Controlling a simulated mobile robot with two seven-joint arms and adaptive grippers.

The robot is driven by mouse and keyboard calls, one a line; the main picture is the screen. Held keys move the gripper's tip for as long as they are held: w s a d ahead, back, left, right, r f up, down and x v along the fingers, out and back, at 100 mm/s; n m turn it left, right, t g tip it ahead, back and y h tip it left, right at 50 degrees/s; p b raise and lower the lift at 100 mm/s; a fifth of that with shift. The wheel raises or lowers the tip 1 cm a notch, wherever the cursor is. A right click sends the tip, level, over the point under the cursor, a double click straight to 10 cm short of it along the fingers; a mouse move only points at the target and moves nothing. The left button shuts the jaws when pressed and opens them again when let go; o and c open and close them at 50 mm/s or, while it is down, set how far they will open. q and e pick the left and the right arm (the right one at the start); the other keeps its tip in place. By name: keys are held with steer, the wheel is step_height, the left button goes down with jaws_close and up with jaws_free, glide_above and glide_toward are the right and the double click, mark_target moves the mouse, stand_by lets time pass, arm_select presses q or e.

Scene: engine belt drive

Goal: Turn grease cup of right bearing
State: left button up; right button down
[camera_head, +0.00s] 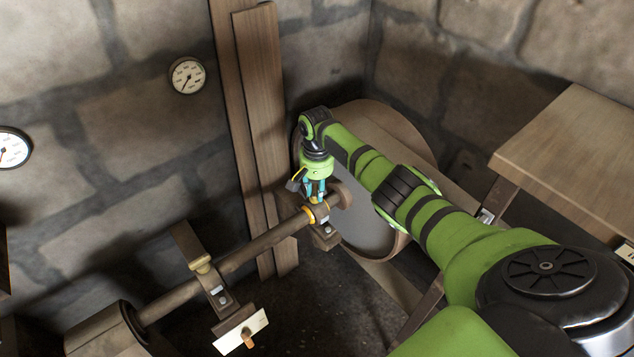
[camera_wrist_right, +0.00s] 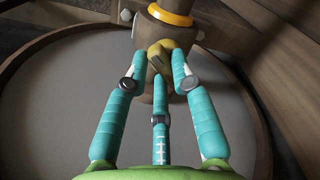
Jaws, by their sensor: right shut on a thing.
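The right bearing (camera_head: 327,237) carries the horizontal shaft (camera_head: 255,247) in front of a large wheel. Its grease cup (camera_wrist_right: 160,52) is a small brass-coloured cap, seen at the fingertips in the right wrist view. My right gripper (camera_head: 317,199) comes down from above on the bearing. In the right wrist view the teal fingers of this gripper (camera_wrist_right: 161,72) close around the cup from several sides. In the head view the fingers mostly hide the cup. A yellow-orange ring (camera_wrist_right: 170,15) sits on the shaft beside it. My left gripper is not in view.
The left bearing (camera_head: 219,296) has a brass cup (camera_head: 200,263) on top. A white plate (camera_head: 240,332) is in front of it. A large wheel (camera_head: 412,135) stands behind my right arm. Wooden posts (camera_head: 262,120) rise behind the shaft. A wooden table (camera_head: 575,145) is at right.

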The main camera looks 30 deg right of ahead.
steer(key=shift+a+r+m+p, duration=0.15)
steer(key=shift+r+m+p, duration=0.05)
steer(key=shift+m+p, duration=0.65)
steer(key=m+p, duration=0.1)
steer(key=m, duration=0.2)
steer(key=shift+a+f, duration=0.1)
steer(key=shift+f+m+p, duration=0.1)
steer(key=shift+m+p, duration=0.55)
steer(key=shift+m, duration=0.5)
steer(key=shift+w+m, duration=0.1)
steer(key=shift+m, duration=1.1)
steer(key=c, duration=1)
jaws_free()
steer(key=shift+c, duration=0.2)
